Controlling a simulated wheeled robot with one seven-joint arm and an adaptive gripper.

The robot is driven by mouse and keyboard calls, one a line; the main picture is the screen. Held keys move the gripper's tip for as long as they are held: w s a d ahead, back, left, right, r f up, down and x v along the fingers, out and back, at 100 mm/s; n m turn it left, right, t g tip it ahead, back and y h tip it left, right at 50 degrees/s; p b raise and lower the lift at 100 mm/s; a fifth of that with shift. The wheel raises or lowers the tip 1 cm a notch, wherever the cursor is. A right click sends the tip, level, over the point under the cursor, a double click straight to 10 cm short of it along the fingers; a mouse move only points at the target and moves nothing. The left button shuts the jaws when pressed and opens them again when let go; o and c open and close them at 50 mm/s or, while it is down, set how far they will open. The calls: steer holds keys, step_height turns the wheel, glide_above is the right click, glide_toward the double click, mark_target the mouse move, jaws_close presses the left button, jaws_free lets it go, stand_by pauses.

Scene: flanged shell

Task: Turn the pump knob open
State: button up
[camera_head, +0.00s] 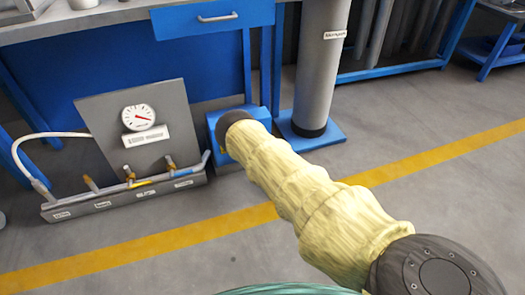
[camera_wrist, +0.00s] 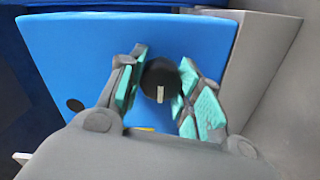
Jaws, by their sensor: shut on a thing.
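The pump is a blue box (camera_head: 212,122) on the floor in front of the workbench, partly hidden behind my arm in the head view. In the wrist view its blue face (camera_wrist: 75,60) fills much of the picture. The pump knob (camera_wrist: 158,72) is round and black with a pale mark near its lower edge. My gripper (camera_wrist: 158,85) has its teal-padded fingers on both sides of the knob and is shut on it. In the head view my arm in its yellow cover hides the gripper and the knob.
A grey panel with a gauge (camera_head: 138,117) and a low manifold (camera_head: 120,198) with several valves stands left of the pump. A white hose (camera_head: 45,136) runs to it. A grey column (camera_head: 320,70) stands right of the pump. The front floor is clear.

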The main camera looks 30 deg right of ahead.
steer(key=shift+s+f, duration=0.1)
stand_by(0.3)
steer(key=o, duration=1)
steer(key=shift+o, duration=0.2)
steer(key=v, duration=1.2)
steer(key=shift+d, duration=0.1)
